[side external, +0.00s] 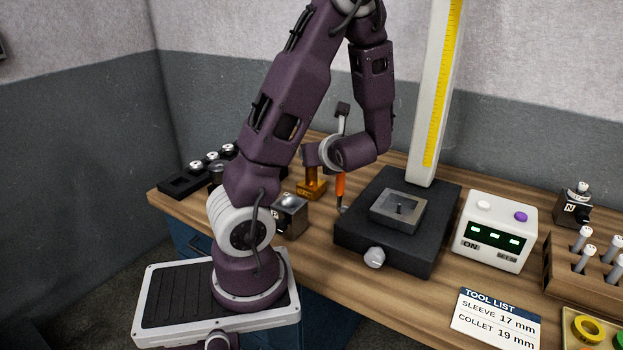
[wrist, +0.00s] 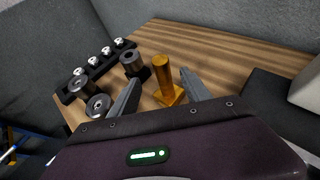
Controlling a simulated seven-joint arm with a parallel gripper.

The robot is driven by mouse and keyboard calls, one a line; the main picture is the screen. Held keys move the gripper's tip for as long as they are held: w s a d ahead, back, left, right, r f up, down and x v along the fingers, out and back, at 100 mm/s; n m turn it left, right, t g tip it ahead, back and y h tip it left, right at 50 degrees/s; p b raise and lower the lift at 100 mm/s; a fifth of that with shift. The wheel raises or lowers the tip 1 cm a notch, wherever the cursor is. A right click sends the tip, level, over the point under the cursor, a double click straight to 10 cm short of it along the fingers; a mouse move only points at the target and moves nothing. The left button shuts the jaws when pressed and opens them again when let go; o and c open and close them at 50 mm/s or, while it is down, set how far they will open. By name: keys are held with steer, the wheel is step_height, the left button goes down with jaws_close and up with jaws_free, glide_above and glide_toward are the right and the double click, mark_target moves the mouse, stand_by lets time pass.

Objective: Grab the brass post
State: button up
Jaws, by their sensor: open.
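The brass post (wrist: 162,75) stands upright on a square brass base in the wrist view, between and just beyond my gripper's fingers. My gripper (wrist: 155,90) is open, with one grey finger on each side of the post and nothing held. The post also shows in the side external view (side external: 311,187), where its upper part is partly hidden by my wrist. I cannot tell from these frames whether a finger touches it.
A black rack (side external: 200,172) with several silver-topped pieces lies left of the post. A black measuring stand (side external: 385,245) with a tall scale is to the right. Bare wood lies behind the post.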

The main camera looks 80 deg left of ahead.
mark_target(311, 170)
steer(key=x, duration=1.2)
steer(key=shift+w+a, duration=0.1)
steer(key=shift+w, duration=0.1)
jaws_close()
steer(key=shift+r, duration=0.1)
stand_by(0.7)
